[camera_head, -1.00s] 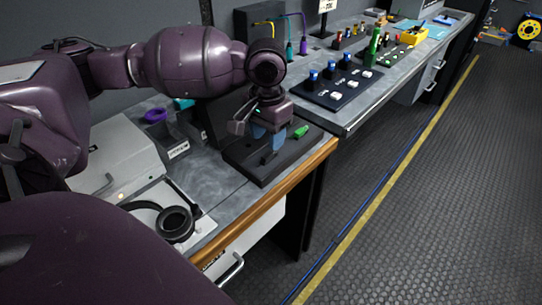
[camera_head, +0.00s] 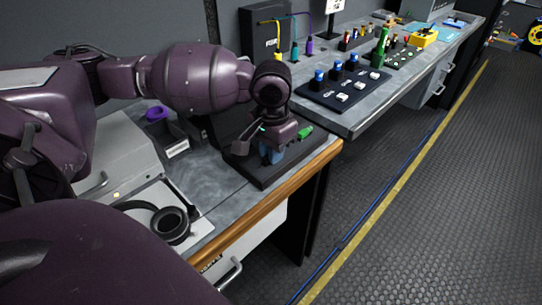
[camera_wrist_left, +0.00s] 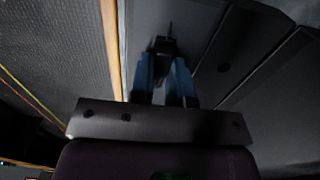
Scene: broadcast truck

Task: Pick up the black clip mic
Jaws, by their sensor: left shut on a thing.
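The black clip mic (camera_wrist_left: 164,45) is a small dark piece with a thin tip, seen between the fingertips in the left wrist view. In the head view I cannot make it out behind the fingers. My left gripper (camera_head: 271,154) points down over the black tray (camera_head: 262,178) on the near counter. Its blue fingers are shut on the clip mic, and they also show in the left wrist view (camera_wrist_left: 165,72). A green clip (camera_head: 305,132) lies on the tray just right of the gripper. My right gripper is not in view.
Black headphones (camera_head: 170,224) lie on the counter at the near left. A purple item (camera_head: 156,114) sits behind the arm. A dark panel with blue knobs (camera_head: 343,91) stands on the far counter. The floor (camera_head: 430,200) at right is clear.

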